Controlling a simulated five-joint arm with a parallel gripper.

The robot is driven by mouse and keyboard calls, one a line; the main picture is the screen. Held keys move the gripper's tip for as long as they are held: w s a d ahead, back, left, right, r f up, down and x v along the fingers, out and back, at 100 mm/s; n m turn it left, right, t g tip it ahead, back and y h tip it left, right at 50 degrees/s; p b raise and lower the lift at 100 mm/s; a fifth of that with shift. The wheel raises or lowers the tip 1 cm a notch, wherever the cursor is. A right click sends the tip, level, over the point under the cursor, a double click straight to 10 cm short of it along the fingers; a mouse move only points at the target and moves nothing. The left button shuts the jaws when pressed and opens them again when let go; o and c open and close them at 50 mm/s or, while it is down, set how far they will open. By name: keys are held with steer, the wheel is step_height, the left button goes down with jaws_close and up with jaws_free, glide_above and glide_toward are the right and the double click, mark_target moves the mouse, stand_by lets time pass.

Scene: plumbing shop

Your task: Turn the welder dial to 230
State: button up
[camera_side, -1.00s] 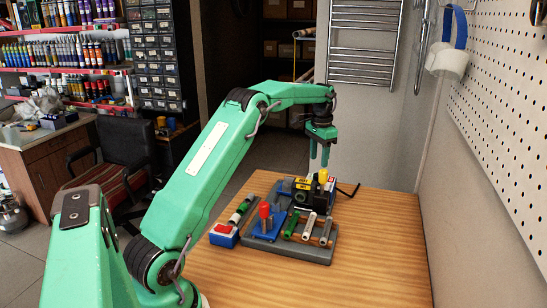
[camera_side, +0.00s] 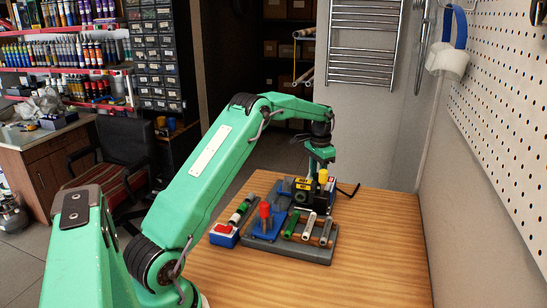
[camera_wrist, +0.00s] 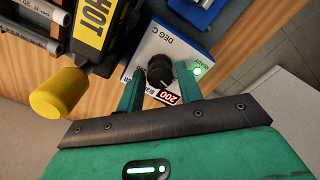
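The welder dial (camera_wrist: 160,71) is a round black knob on a white panel (camera_wrist: 152,42) marked DEG C. A red label reading 200 (camera_wrist: 168,97) sits just beside the knob. Other scale numbers are hidden or too small to read. My gripper (camera_wrist: 158,80) is open, with one green finger on each side of the knob; whether they touch it I cannot tell. In the side view my gripper (camera_side: 319,165) points down behind the yellow-and-black welder body (camera_side: 303,190), and the dial is hidden there.
A green READY light (camera_wrist: 197,71) glows on the panel. The front table (camera_side: 330,280) is clear.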

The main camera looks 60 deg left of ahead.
steer(key=c, duration=0.6)
steer(key=shift+m, duration=0.4)
steer(key=m, duration=0.3)
steer(key=shift+r+m, duration=0.1)
steer(key=shift+m, duration=2.2)
steer(key=o, duration=0.9)
steer(key=shift+o, duration=0.2)
